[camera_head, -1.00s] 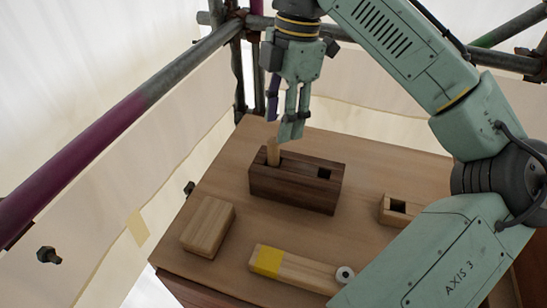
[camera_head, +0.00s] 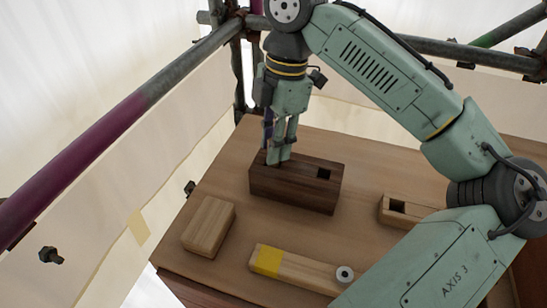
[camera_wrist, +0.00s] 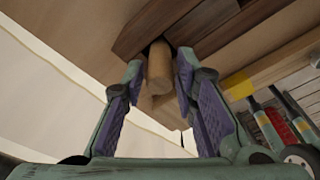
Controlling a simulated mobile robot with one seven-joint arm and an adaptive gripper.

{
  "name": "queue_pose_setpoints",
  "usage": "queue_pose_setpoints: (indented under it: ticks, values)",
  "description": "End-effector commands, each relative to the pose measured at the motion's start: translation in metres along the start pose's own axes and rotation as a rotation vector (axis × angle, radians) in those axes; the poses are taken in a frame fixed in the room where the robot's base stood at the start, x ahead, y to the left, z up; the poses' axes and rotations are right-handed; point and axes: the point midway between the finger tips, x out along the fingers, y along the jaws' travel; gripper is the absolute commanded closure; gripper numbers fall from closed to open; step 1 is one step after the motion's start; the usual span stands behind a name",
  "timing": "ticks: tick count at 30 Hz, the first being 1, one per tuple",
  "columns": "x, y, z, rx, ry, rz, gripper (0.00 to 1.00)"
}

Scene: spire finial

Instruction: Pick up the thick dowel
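The thick dowel (camera_wrist: 159,68) is a round, light wooden peg standing in the left hole of the dark wooden block (camera_head: 300,190). The block also shows in the wrist view (camera_wrist: 205,28). My gripper (camera_head: 279,158) points down at the block's left end, with its fingers low over the hole. In the wrist view, its two purple-padded fingers stand on either side of the dowel, open, with a narrow gap visible on each side. In the head view, the fingers hide the dowel.
A light wooden block (camera_head: 208,226) lies front left. A light bar with a yellow band (camera_head: 268,261) and a grey-white ring (camera_head: 345,274) lies at the front. A light block with a square hole (camera_head: 394,214) is to the right. Scaffold pipes (camera_head: 190,65) run behind and left.

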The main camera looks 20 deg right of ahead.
Motion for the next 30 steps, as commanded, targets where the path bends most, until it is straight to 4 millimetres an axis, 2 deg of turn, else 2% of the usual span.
queue_pose_setpoints:
  ticks: [10,19,23,30]
  values:
    - [0.0,0.0,0.0,0.0,0.0,0.0,0.98]
    - [-0.006,0.001,-0.001,-0.001,0.0,0.002,0.98]
    - [-0.025,0.001,-0.004,-0.003,0.001,0.001,0.98]
    - [-0.075,0.0,-0.011,0.001,-0.004,0.0,0.98]
